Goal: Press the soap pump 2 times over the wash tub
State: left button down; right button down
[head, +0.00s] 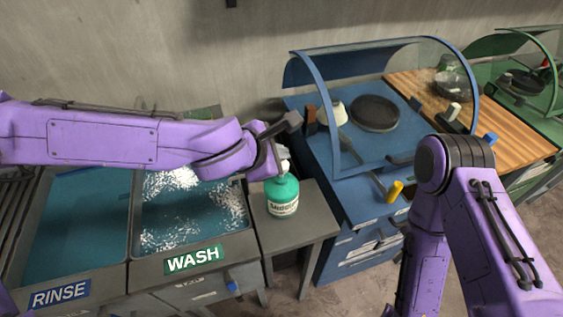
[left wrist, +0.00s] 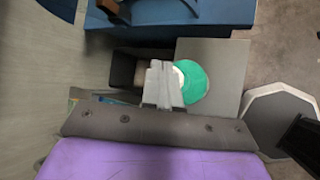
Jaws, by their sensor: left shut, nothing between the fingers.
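The soap pump (head: 282,197) is a green bottle with a white label and white top, standing upright on a small grey side table (head: 312,222) right of the sinks. The wash tub (head: 190,222) has blue water with white foam and a green WASH label. My left gripper (head: 274,163) is by the bottle's top, partly hiding it. In the left wrist view, its fingers (left wrist: 163,84) are shut and empty, overlapping the left side of the green bottle (left wrist: 196,82) seen from above. I cannot tell whether they touch the pump head. My right gripper is out of view.
The rinse tub (head: 75,225) lies left of the wash tub. A blue counter (head: 345,205) with a curved guard and a round dark plate (head: 375,113) stands close right of the side table. A yellow object (head: 395,192) is at its front.

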pick_arm(q)
jog(key=shift+f+b, duration=0.7)
jog(key=shift+f, duration=0.5)
dwell(0.7)
jog(key=shift+r, duration=0.1)
jog(key=shift+r+p, duration=1.25)
jog(key=shift+p, duration=0.2)
jog(key=shift+r, duration=0.1)
jog(key=shift+w+r+p, duration=0.1)
jog(key=shift+r+p, duration=0.2)
jog(key=shift+p, duration=0.1)
notch_tip(320, 180, up, 4)
jog(key=p, duration=0.4)
jog(key=shift+r+p, duration=0.2)
jog(key=shift+p, duration=0.15)
jog(key=shift+f, duration=0.1)
